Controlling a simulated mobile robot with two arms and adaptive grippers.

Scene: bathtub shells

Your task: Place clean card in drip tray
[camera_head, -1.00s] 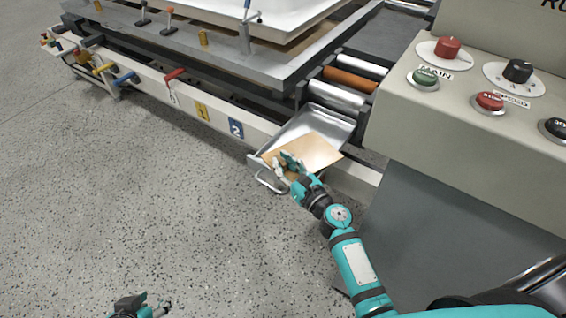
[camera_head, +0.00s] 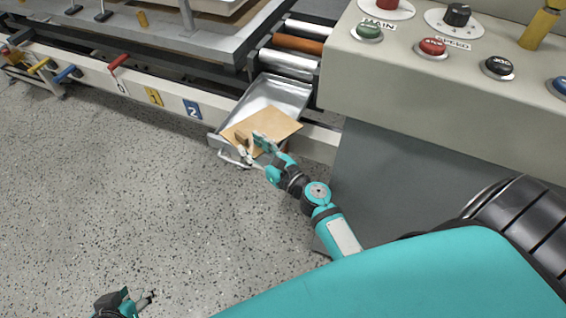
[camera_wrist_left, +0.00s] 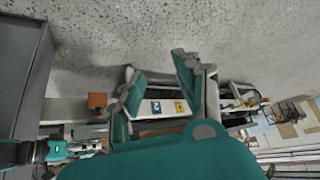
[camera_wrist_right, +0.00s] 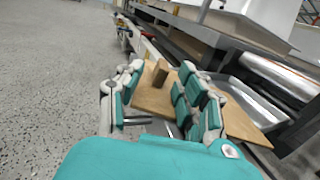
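The tan card (camera_head: 275,126) lies turned at an angle over the front of the metal drip tray (camera_head: 281,90). Its right corner reaches past the tray's side; whether it lies flat on the tray floor I cannot tell. A small brown upright tab (camera_wrist_right: 160,73) stands on the card. My right gripper (camera_head: 250,146) is at the card's near edge. In the right wrist view its fingers (camera_wrist_right: 160,85) are spread, with the tab beyond and between them, apparently untouched. My left gripper (camera_head: 148,298) is low over the floor, open and empty, as the left wrist view shows (camera_wrist_left: 155,66).
A grey control console (camera_head: 420,80) with knobs and buttons stands right of the tray. Rollers (camera_head: 297,46) and a metal frame (camera_head: 160,45) lie behind it. A white rail (camera_head: 90,75) with coloured handles and number plates runs left. The speckled floor (camera_head: 100,190) is clear.

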